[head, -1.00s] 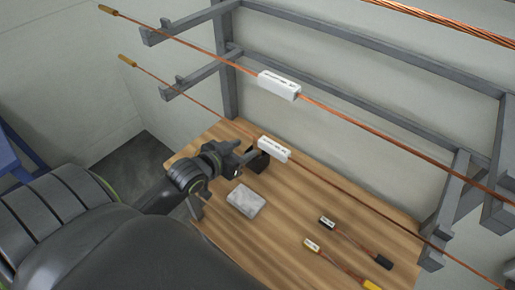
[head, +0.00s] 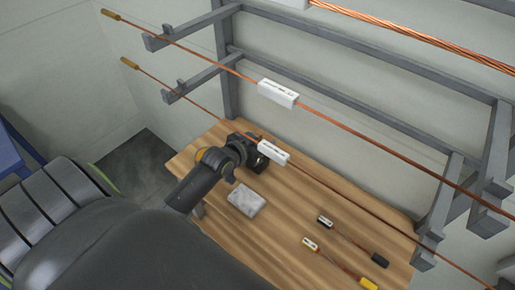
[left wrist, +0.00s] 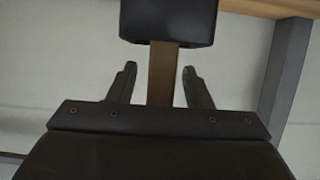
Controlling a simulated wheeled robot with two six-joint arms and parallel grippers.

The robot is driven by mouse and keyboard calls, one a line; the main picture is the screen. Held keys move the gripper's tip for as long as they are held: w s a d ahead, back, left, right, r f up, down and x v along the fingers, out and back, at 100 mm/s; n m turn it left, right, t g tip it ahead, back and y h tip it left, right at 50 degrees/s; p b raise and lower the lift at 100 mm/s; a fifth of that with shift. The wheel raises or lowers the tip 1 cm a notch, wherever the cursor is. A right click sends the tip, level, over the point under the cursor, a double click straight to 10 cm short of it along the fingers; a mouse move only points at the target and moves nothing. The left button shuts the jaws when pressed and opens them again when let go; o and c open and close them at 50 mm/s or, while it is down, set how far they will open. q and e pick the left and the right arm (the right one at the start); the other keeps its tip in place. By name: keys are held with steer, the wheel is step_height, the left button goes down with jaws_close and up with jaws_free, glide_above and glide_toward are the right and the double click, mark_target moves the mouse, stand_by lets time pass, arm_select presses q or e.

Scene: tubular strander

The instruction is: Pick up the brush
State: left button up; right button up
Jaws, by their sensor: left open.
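The brush (left wrist: 168,22) shows in the left wrist view as a black block with a flat brown handle running down from it. My left gripper (left wrist: 159,82) is open, with one finger on each side of the handle and a visible gap on both sides. In the head view my left gripper (head: 246,144) is over the back left of the wooden table, where the wrist, the lower cable and its white tag hide much of the spot. I cannot clearly separate the brush from the dark gripper there. My right gripper is not in view.
A grey-white block (head: 246,200) lies on the wooden table (head: 290,225) close to my left wrist. A black-ended cable (head: 352,241) and a yellow-ended cable (head: 339,264) lie to the right. Cables with white tags (head: 277,93) cross above, on a grey metal rack (head: 229,70).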

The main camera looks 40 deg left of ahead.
arm_select(q)
jaws_close()
stand_by(0.3)
steer(key=shift+r, duration=0.15)
